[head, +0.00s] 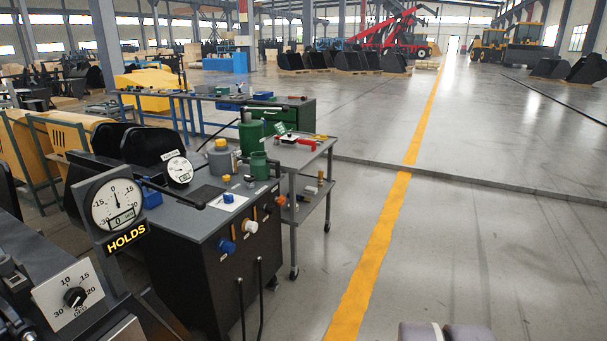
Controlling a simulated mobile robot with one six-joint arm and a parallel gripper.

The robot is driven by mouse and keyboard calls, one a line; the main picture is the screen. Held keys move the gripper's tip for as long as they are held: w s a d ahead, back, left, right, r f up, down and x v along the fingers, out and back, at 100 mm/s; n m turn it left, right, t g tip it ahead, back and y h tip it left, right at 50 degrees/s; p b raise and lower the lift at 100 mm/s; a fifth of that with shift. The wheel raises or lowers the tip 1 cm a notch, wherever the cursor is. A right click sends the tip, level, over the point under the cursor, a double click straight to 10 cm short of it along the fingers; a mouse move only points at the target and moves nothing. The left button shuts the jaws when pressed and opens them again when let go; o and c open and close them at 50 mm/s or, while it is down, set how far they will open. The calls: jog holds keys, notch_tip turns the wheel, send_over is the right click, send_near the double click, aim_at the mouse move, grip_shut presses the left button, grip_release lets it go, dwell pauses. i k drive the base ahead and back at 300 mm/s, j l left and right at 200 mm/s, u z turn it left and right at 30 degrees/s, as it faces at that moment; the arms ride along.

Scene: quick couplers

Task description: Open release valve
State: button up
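A dark bench cabinet (185,275) with a grey top stands left of centre. A larger gauge (117,204) over a "HOLDS" sign (127,238) stands in front at left. My gripper is not in view; rounded grey parts at the bottom edge look like my own body.
A dial panel (69,297) is at lower left. A grey wheeled cart (306,158) with red and green items stands right behind the cabinet. Black hoses (260,300) hang at the cabinet's front. Floor around the yellow line (391,215) is clear, with a low ledge crossing it.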

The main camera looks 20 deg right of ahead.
aim_at(249, 178)
jog(key=i+l, duration=0.1)
jog(key=i, duration=0.4)
jog(key=i+u, duration=0.15)
jog(key=i, duration=0.4)
jog(key=i+l, duration=0.2)
jog(key=i, duration=0.3)
jog(key=i+l+u, duration=0.1)
jog(key=i, duration=0.4)
jog(key=i+l+u, duration=0.1)
jog(key=i+l, duration=0.15)
jog(key=i, duration=0.25)
jog(key=i+l, duration=0.25)
jog(key=i, duration=0.25)
jog(key=j+u, duration=0.05)
